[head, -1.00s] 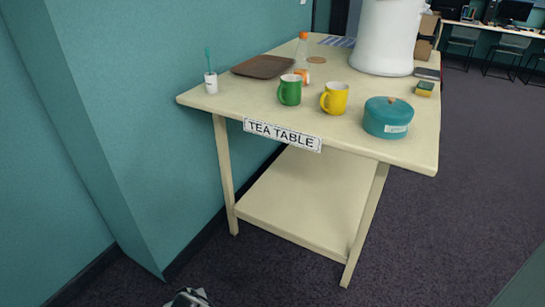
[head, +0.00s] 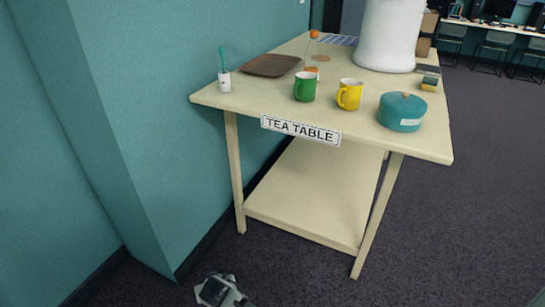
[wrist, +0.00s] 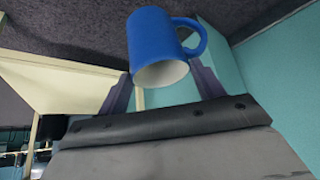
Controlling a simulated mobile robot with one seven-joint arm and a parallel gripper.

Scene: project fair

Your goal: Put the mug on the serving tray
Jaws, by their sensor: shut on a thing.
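A blue mug (wrist: 156,42) with a white inside is between the two fingers of my gripper (wrist: 163,82) in the wrist view. The fingers are shut on it. Its handle points right in that picture and its open mouth faces the palm side. The mug does not show in the head view. The brown serving tray (head: 270,65) lies flat at the back left of the tea table, against the wall side, and looks empty. Part of my arm (head: 222,291) shows low in the head view, in front of the table and well short of the tray.
The tea table (head: 240,101) also holds a white cup with a toothbrush-like stick (head: 224,82), a green mug (head: 304,87), a yellow mug (head: 349,94), a clear bottle (head: 312,55), a teal lidded pot (head: 401,112) and a large white urn (head: 388,38). A teal wall (head: 150,130) borders the left.

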